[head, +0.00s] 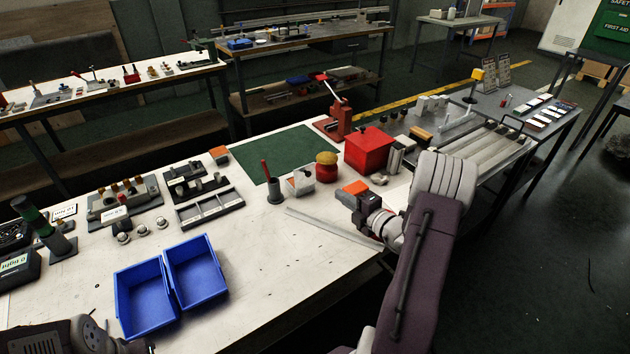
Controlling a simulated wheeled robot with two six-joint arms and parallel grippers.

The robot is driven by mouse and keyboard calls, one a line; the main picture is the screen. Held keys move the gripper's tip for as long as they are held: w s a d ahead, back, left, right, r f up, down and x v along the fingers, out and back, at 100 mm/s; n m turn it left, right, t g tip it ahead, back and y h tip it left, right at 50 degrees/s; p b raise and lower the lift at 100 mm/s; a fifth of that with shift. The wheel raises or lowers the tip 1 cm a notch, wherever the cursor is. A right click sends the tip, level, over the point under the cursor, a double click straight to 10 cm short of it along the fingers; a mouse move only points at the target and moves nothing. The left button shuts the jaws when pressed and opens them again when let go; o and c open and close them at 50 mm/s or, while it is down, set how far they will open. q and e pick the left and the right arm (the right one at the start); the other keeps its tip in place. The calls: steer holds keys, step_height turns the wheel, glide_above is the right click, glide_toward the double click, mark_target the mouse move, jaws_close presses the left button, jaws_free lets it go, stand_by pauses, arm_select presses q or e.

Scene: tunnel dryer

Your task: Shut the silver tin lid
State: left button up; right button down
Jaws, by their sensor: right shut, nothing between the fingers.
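A small pale, silver-looking tin (302,186) stands on the white bench top, just in front of the green mat. A plate that looks like its lid (303,175) is raised and tilted; its exact angle is too small to tell. My right gripper (345,193) is shut and empty. It shows to the right of the tin and a little nearer, apart from it in the picture. My left gripper cannot be made out.
A red and yellow jar (326,167) stands right beside the tin, and a dark cup (273,190) with a red handle stands left of it. A red box (370,150) is behind my right gripper. Blue bins (145,297) sit at front left.

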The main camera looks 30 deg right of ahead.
mark_target(309, 175)
arm_select(q)
steer(key=shift+f+b, duration=0.35)
steer(key=shift+f, duration=0.1)
arm_select(e)
steer(key=x, duration=1.3)
steer(key=shift+w+a, duration=0.15)
steer(key=shift+w, duration=0.1)
steer(key=shift+r, duration=0.1)
